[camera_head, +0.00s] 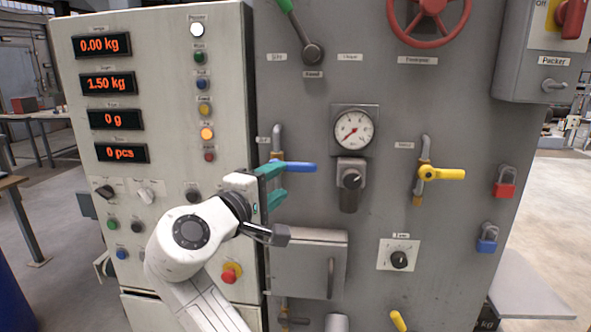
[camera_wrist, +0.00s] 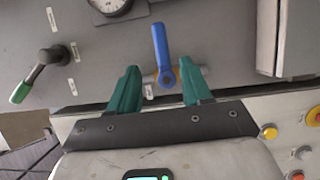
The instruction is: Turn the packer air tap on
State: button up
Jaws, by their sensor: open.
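A tap with a blue lever (camera_head: 300,167) sits on a vertical pipe on the grey panel, left of the pressure gauge. Its lever points right, crosswise to the pipe. The small label beside it is too blurred to read. In the wrist view the blue lever (camera_wrist: 161,45) points up, away from my gripper. My gripper (camera_head: 277,184) is open at the tap, and one teal finger overlaps the lever's root in the head view. In the wrist view my gripper (camera_wrist: 160,76) has its fingers on either side of the lever's root. Contact cannot be told.
A yellow-lever tap (camera_head: 442,174) is to the right, past the gauge (camera_head: 353,130) and its regulator (camera_head: 350,180). A grey box with a handle (camera_head: 308,262) stands out below my gripper. The cream control cabinet (camera_head: 165,110) is at the left.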

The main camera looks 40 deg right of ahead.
aim_at(299, 169)
jog(key=p+x, duration=0.1)
jog(key=x, duration=0.9)
jog(key=shift+d+f, duration=0.15)
jog(key=shift+d, duration=0.1)
jog(key=shift+c, duration=0.4)
grip_shut()
